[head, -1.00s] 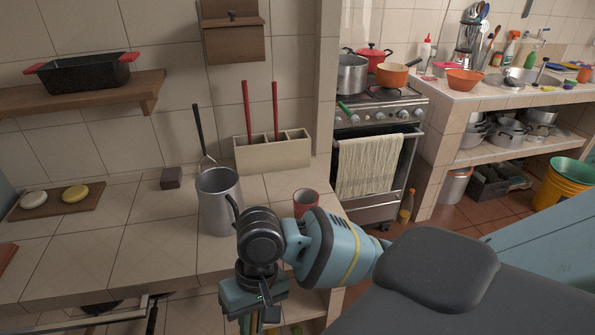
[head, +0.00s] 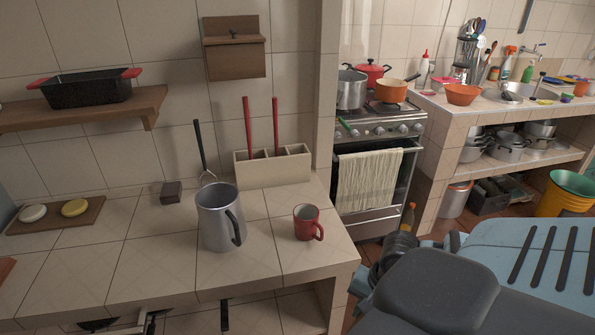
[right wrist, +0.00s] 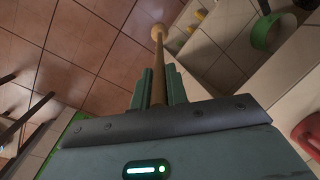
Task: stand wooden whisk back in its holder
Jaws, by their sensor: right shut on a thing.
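The wooden whisk (right wrist: 158,68) shows in the right wrist view as a light wooden rod with a rounded end, between the two teal fingers of my right gripper (right wrist: 160,82), which is shut on it. The whisk's other end is hidden. In the head view my right arm is low at the right, beyond the counter's edge; I cannot make out the whisk there. A cream holder box (head: 272,170) with compartments stands against the wall at the back of the counter. Two red-handled utensils (head: 248,125) stand in it, and its right compartment looks empty. My left gripper is not in view.
A grey metal pitcher (head: 219,220) and a red mug (head: 305,224) stand in front of the holder. A black-handled utensil (head: 201,148) leans behind the pitcher. A small brown block (head: 171,192) lies left of it. A wooden wall box (head: 234,58) hangs above.

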